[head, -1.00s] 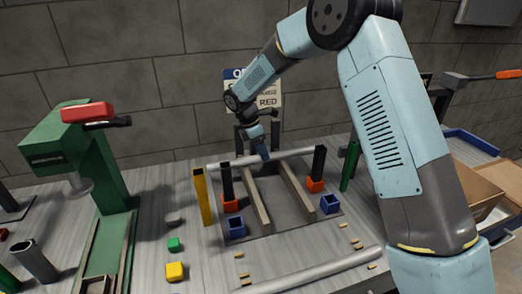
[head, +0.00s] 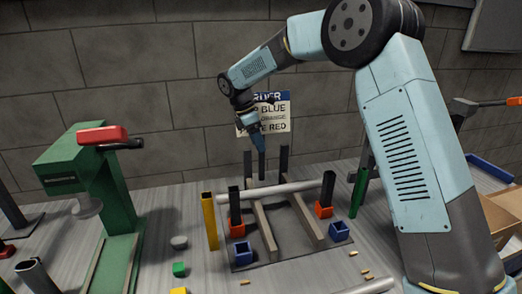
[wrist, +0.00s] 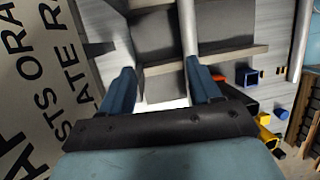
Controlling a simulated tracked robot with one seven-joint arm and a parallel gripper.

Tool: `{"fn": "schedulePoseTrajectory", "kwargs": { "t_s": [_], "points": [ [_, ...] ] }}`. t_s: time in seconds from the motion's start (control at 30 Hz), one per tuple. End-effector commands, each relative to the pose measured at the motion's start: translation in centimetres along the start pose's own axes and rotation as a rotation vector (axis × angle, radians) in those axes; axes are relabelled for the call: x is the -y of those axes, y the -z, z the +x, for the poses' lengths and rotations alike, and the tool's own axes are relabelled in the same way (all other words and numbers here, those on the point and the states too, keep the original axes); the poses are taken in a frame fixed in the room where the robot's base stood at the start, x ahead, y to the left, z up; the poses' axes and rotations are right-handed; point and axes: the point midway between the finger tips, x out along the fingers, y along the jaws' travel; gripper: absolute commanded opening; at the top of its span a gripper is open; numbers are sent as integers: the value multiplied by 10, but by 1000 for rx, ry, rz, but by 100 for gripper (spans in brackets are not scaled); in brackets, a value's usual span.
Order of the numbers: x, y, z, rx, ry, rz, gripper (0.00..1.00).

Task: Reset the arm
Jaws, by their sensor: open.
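A light grey tube (head: 280,193) lies across the rails, apart from my gripper. Black posts in orange sockets (head: 235,220) and blue sockets (head: 240,252) stand on the plate.
A yellow post (head: 209,222) and a green post (head: 358,192) flank the fixture. Small green (head: 179,269) and yellow blocks lie in front. A cardboard box (head: 502,218) is at the right. Free air surrounds my gripper above the bench.

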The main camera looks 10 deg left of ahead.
Motion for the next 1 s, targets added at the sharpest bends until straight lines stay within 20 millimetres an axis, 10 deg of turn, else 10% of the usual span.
{"fn": "schedulePoseTrajectory", "kwargs": {
  "t_s": [0.27, 1.0],
  "points": [
    [18, -27, -18, -12, -21, 92, 63],
    [152, -158, -68, -117, -125, 679, 63]
  ]
}}
